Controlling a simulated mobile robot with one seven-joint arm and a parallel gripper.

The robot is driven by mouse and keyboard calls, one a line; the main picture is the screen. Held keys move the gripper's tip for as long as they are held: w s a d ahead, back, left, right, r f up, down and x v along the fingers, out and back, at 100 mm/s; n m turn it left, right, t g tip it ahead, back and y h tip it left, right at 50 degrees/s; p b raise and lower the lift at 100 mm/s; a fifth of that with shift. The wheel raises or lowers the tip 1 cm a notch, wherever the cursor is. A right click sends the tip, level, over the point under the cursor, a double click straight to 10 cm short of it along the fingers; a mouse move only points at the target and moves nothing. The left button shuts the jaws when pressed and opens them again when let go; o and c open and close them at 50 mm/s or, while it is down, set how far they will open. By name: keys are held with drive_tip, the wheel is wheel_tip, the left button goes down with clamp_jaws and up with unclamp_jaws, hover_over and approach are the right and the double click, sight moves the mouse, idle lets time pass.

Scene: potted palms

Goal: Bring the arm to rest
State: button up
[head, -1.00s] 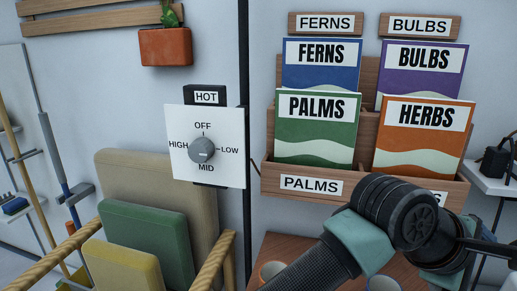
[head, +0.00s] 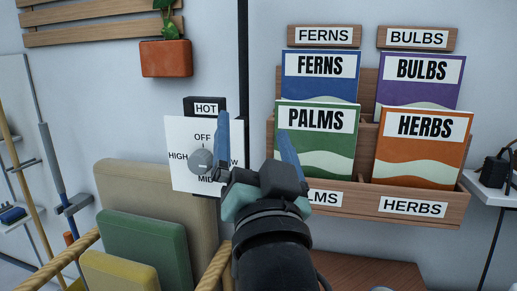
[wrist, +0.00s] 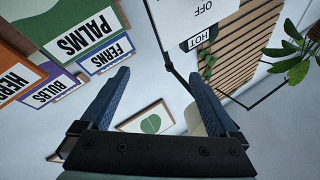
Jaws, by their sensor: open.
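My gripper (head: 255,140) is raised in the middle of the head view, its two blue fingers apart and pointing up. Nothing is between them. The left finger overlaps the white dial panel (head: 180,135) in the picture and hides part of its lettering. In the wrist view the open fingers (wrist: 158,78) also show empty, with wall and a framed leaf picture (wrist: 146,121) beyond. The grey knob (head: 201,160) shows just left of the finger; I cannot tell its exact setting or whether the finger touches the panel.
A wooden rack (head: 345,205) holds seed packets at the right, close beside my gripper. Green (head: 147,250) and yellow boards stand at lower left by a rope rail. A potted plant (head: 166,58) hangs above. A brown table top (head: 370,272) lies below the rack.

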wheel_tip(320, 180, down, 12)
drive_tip(key=n+g+h, duration=0.2)
drive_tip(key=n+g, duration=0.2)
drive_tip(key=g, duration=0.1)
drive_tip(key=s+r+t+p, duration=0.2)
drive_tip(key=s+r+t, duration=0.4)
drive_tip(key=r, duration=0.8)
drive_tip(key=s+r+t+p, duration=0.1)
drive_tip(key=s+r+t, duration=0.3)
drive_tip(key=s+r, duration=0.7)
drive_tip(key=w+r+p, duration=0.1)
drive_tip(key=r+p, duration=1.3)
drive_tip(key=r, duration=0.2)
drive_tip(key=w+a+r+p, duration=0.1)
drive_tip(key=w+r+p, duration=0.1)
drive_tip(key=r+p, duration=1.3)
drive_tip(key=shift+w+r, duration=0.25)
drive_tip(key=shift+r, duration=0.2)
